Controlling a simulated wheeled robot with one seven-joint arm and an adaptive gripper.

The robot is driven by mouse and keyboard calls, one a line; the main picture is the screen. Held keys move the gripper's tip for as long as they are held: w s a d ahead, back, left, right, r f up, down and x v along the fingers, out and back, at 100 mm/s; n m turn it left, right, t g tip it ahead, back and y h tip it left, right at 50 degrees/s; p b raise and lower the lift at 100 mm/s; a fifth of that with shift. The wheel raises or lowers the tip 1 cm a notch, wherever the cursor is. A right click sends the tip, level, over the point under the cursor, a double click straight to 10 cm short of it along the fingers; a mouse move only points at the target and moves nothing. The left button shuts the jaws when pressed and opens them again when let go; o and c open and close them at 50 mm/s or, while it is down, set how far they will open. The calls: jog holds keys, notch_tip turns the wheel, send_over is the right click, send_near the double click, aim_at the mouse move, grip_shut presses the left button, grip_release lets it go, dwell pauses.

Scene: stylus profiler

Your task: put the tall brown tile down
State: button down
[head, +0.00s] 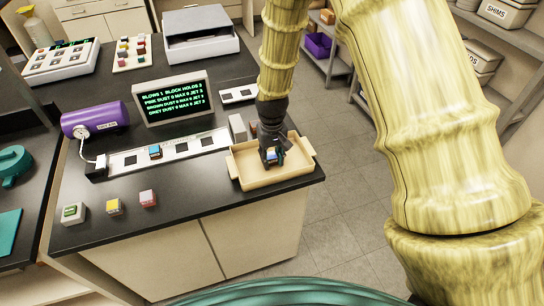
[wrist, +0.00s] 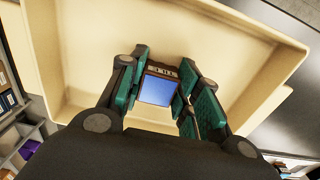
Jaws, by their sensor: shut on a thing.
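My gripper (head: 272,152) is over the cream tray (head: 252,174) at the right end of the black bench. In the wrist view my gripper (wrist: 159,88) is shut on the tall brown tile (wrist: 158,89), which shows a brown edge and a blue square face between the green finger pads. The tray's inside (wrist: 90,40) surrounds it in that view. The tile is partly hidden by the fingers, and I cannot tell whether it touches the tray floor.
A white strip with dark square slots (head: 181,147) lies left of the tray, with a blue-topped block (head: 155,152) on it. A grey block (head: 237,127) stands behind the tray. A display (head: 172,98) and a purple cylinder (head: 95,119) stand behind the strip.

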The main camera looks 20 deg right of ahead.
aim_at(272, 157)
jog(key=shift+f, duration=0.2)
jog(key=c, duration=1)
grip_release()
jog(key=shift+c, duration=0.2)
jog(key=shift+r, duration=0.2)
notch_tip(272, 157, up, 12)
jog(key=b, duration=0.4)
